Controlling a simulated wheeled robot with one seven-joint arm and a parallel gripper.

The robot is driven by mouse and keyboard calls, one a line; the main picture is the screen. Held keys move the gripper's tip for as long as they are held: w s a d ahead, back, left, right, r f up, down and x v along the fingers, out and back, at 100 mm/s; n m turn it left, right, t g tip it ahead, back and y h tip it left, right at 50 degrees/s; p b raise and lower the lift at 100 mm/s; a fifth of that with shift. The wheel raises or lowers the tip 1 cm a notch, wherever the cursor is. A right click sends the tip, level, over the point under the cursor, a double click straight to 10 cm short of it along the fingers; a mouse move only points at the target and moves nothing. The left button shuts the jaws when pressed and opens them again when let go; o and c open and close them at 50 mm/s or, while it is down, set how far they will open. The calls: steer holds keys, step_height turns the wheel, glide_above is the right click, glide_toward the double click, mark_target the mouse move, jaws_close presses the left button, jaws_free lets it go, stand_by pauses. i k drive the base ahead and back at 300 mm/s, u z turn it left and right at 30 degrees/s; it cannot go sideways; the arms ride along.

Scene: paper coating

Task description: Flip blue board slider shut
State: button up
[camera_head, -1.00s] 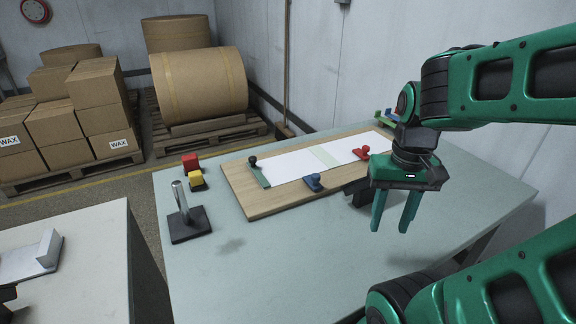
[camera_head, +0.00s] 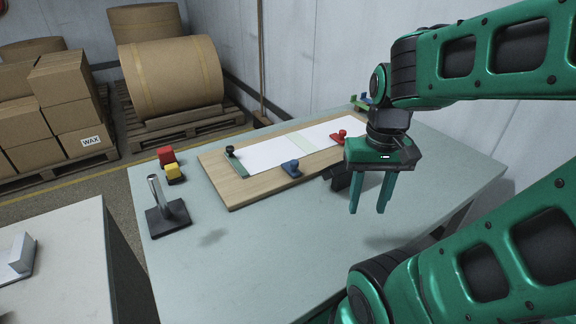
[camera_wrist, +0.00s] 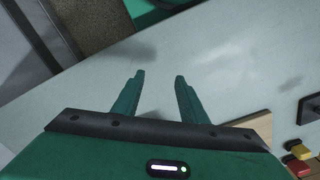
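The blue board slider (camera_head: 291,168) sits at the near long edge of the wooden board (camera_head: 243,195), beside the white paper strip (camera_head: 265,158). Whether it is open or shut is too small to tell. A red slider (camera_head: 340,137) is at the board's right part, and a green bar with a black knob (camera_head: 235,160) lies across the left part of the paper. My gripper (camera_head: 370,212) is open and empty, pointing down above the table, right of and nearer than the blue slider. In the wrist view my gripper (camera_wrist: 158,75) shows two parted fingers over bare table.
A metal post on a dark base (camera_head: 167,215) stands at the table's left, with red (camera_head: 166,156) and yellow (camera_head: 173,172) blocks behind it. A dark object (camera_head: 338,178) lies left of my gripper. The front of the table (camera_head: 260,260) is clear.

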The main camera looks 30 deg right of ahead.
mark_target(291, 165)
steer(key=z, duration=0.05)
steer(key=k, duration=0.5)
steer(key=z, duration=0.7)
steer(key=k, duration=0.95)
steer(key=u, duration=0.7)
steer(key=i, duration=0.95)
